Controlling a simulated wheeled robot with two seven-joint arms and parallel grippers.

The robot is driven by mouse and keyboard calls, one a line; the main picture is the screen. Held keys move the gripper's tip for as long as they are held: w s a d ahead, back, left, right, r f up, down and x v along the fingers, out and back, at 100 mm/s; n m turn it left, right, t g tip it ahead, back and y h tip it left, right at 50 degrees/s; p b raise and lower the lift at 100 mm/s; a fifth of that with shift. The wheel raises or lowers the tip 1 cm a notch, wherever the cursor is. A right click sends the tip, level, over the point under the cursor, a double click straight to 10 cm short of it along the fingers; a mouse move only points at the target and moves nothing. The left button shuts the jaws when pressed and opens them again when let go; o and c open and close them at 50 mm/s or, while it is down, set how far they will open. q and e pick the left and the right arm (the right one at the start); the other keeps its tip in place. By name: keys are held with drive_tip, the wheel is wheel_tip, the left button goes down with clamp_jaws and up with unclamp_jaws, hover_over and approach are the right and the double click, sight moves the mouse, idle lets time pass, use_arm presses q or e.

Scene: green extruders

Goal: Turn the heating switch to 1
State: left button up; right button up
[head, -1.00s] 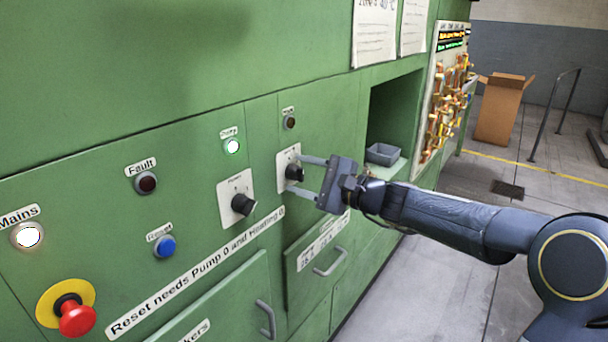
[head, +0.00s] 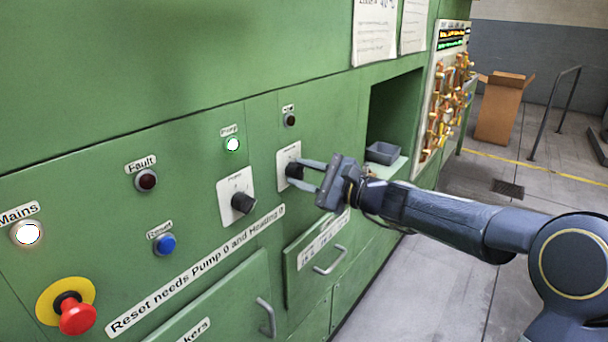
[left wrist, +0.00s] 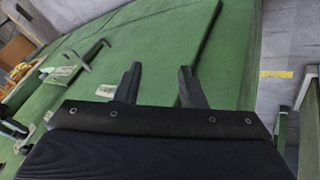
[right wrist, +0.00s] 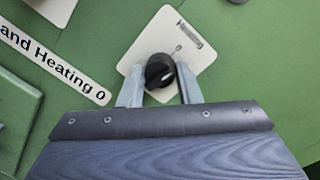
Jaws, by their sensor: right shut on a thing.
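The heating switch (head: 293,170) is a black knob on a white plate (head: 284,155), to the right of the pump switch. My right gripper (head: 302,176) is shut on the knob, with a finger on either side of it. In the right wrist view the knob (right wrist: 160,71) sits between the fingertips, and its plate (right wrist: 186,40) reads "Heating" with a small 0 mark above the knob. The knob's pointer is hard to make out. My left gripper (left wrist: 158,82) shows only in the left wrist view, with its fingers apart and nothing between them.
The blue reset button (head: 164,244), red emergency button (head: 76,316) and lit mains lamp (head: 28,235) are further left. A drawer handle (head: 331,262) juts out below my right gripper.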

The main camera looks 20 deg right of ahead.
drive_tip(key=m+t+p, duration=0.1)
drive_tip(key=m, duration=0.9)
drive_tip(key=shift+p, duration=0.35)
drive_tip(key=shift+m, duration=0.3)
drive_tip(key=o, duration=1)
drive_tip(key=shift+c, duration=0.2)
drive_tip(key=shift+f, duration=0.1)
drive_tip(key=v, duration=0.7)
drive_tip(key=shift+s+d+b, duration=0.25)
drive_tip(key=shift+s+b, duration=0.1)
drive_tip(key=shift+b, duration=0.1)
drive_tip(key=shift+a, duration=0.1)
